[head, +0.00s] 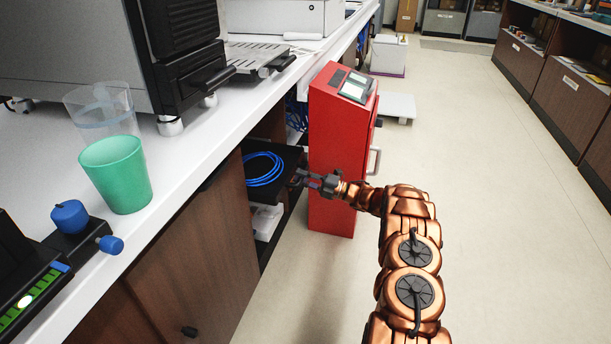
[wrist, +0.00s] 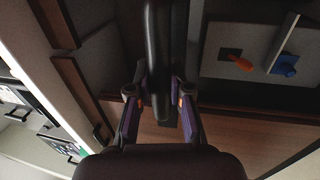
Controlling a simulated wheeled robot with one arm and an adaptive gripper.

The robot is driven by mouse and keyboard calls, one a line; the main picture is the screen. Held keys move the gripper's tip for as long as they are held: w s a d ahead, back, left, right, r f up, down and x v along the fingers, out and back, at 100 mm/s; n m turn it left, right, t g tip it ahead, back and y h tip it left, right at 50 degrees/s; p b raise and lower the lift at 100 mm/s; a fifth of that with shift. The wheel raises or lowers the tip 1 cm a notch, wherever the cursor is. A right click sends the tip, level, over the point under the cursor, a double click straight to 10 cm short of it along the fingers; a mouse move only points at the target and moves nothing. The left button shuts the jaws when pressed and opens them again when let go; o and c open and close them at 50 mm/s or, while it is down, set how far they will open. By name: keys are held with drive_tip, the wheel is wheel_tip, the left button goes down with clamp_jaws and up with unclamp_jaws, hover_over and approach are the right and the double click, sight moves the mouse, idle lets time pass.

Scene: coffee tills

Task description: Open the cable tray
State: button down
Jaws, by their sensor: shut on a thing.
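The cable tray (head: 289,156) is a black, shallow tray in the opening under the counter. A coiled blue cable (head: 264,171) lies in it, and its front part sticks out a little toward the aisle. My gripper (head: 304,180) is at the tray's front edge. In the wrist view, my gripper's fingers (wrist: 159,112) stand either side of a dark bar (wrist: 156,60), which looks like the tray's handle, and are shut on it. The back of the tray is hidden under the counter.
A red cabinet (head: 335,150) with a handle stands close beyond the tray. A white container (head: 266,220) sits on a lower shelf under it. A green cup (head: 116,175) and a clear cup (head: 98,105) stand on the counter. The aisle floor (head: 500,220) at right is clear.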

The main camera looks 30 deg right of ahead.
drive_tip(key=c, duration=1.1)
unclamp_jaws()
drive_tip(key=shift+o, duration=0.2)
drive_tip(key=v, duration=1.2)
drive_tip(key=shift+f, duration=0.1)
